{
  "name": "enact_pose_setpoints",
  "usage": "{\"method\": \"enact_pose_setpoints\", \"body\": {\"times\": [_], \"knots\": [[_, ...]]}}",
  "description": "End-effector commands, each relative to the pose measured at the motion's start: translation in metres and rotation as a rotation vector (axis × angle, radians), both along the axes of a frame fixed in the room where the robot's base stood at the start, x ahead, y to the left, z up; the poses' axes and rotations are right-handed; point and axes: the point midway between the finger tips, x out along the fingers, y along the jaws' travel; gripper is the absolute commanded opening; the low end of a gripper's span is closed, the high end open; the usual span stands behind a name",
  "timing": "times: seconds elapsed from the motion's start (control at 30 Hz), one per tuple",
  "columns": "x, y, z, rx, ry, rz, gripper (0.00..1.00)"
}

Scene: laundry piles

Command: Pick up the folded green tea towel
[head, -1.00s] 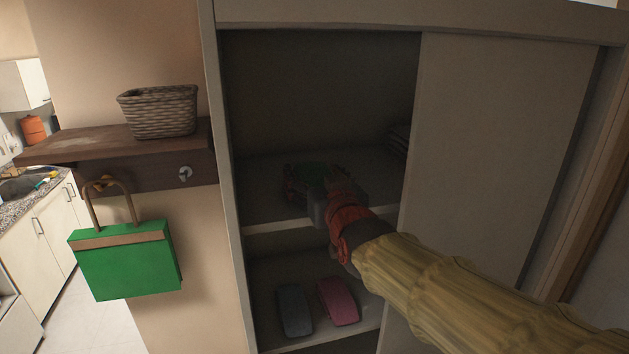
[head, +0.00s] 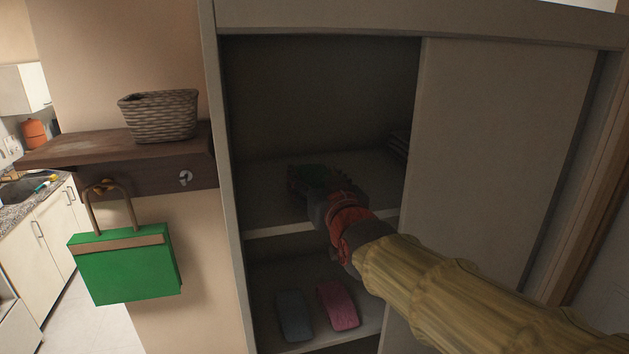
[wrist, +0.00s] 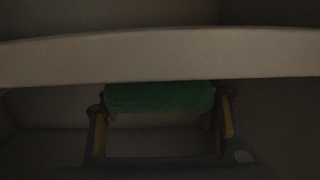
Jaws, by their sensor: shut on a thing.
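The folded green tea towel (wrist: 160,97) lies between the two fingers of my gripper (wrist: 161,118) in the wrist view, spanning the gap from one finger to the other. My gripper is shut on it. In the head view, my gripper (head: 306,182) is inside the dark cupboard, around the upper visible shelf (head: 264,190). Shadow hides whether the towel touches the shelf.
A pale shelf edge (wrist: 160,56) crosses the wrist view right above the towel. A sliding door (head: 500,150) closes the cupboard's right side. A blue-grey cloth (head: 294,315) and a pink cloth (head: 338,305) lie on the lower shelf. A dark stack (head: 399,144) sits at right behind the gripper.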

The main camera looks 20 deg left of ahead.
Motion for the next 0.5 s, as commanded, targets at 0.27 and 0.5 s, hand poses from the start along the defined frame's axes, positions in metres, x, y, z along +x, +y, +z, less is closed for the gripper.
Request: {"method": "enact_pose_setpoints", "body": {"times": [0.27,0.5], "knots": [[0.000,0.000,0.045,0.005,-0.004,-0.001,0.33],[0.000,0.000,0.117,0.003,-0.002,0.000,0.33]]}}
